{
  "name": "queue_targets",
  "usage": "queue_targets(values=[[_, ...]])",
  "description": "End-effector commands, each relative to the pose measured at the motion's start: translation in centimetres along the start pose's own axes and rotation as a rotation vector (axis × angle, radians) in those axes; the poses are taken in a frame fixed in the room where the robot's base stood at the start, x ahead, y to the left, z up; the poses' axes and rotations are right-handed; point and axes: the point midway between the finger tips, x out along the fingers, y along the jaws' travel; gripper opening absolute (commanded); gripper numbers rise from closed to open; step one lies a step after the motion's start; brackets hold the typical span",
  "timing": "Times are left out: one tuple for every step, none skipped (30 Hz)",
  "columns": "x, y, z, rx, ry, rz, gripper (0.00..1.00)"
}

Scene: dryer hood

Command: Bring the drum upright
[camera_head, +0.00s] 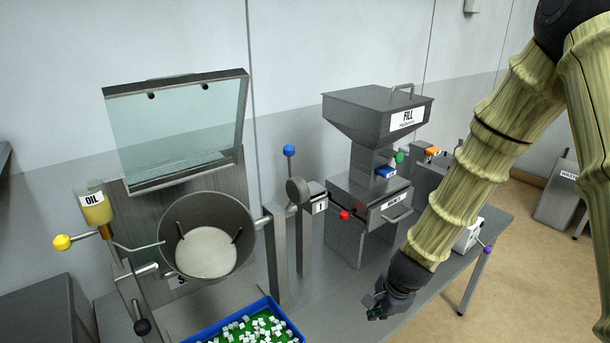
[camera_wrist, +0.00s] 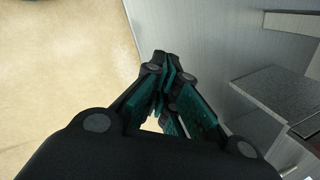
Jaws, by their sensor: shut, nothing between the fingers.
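The drum (camera_head: 190,222) is an open grey metal bowl with a pale bottom, held between side supports at the left in the head view. Its mouth is tilted forward toward the camera, so I see inside it. A glass hood lid (camera_head: 175,128) stands raised behind and above it. My gripper (camera_head: 375,306) is at the lower right of the head view, well to the right of the drum and apart from it. In the wrist view its fingers (camera_wrist: 165,75) are closed together with nothing between them. The drum is not in the wrist view.
A blue tray (camera_head: 212,335) with white cubes on green lies below the drum. An oil bottle (camera_head: 95,207) and yellow knob (camera_head: 62,242) are at left.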

Motion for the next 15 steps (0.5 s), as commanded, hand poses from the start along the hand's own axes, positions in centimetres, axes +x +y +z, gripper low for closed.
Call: queue_targets(values=[[-2.0, -2.3, 0.5, 0.071, -0.026, -0.032, 0.0], [-3.0, -3.5, 0.9, 0.114, -0.045, -0.046, 0.0], [-4.5, -5.0, 1.5, 0.172, -0.07, -0.065, 0.0], [-5.6, -6.0, 1.9, 0.215, -0.091, -0.078, 0.0], [-6.8, -7.2, 2.4, 0.257, -0.114, -0.091, 0.0], [-8.5, -8.6, 3.0, 0.312, -0.145, -0.109, 0.0], [-9.8, -9.7, 3.4, 0.352, -0.17, -0.122, 0.0], [-11.1, -10.7, 3.9, 0.393, -0.197, -0.133, 0.0], [-12.9, -12.1, 4.5, 0.444, -0.233, -0.148, 0.0], [-14.4, -13.1, 5.0, 0.482, -0.262, -0.16, 0.0], [-15.8, -14.1, 5.5, 0.52, -0.292, -0.17, 0.0], [-17.8, -15.3, 6.2, 0.568, -0.334, -0.181, 0.0], [-19.4, -16.2, 6.7, 0.602, -0.367, -0.191, 0.0], [-20.9, -17.1, 7.2, 0.633, -0.399, -0.199, 0.0], [-22.9, -18.1, 7.9, 0.673, -0.441, -0.206, 0.0]])
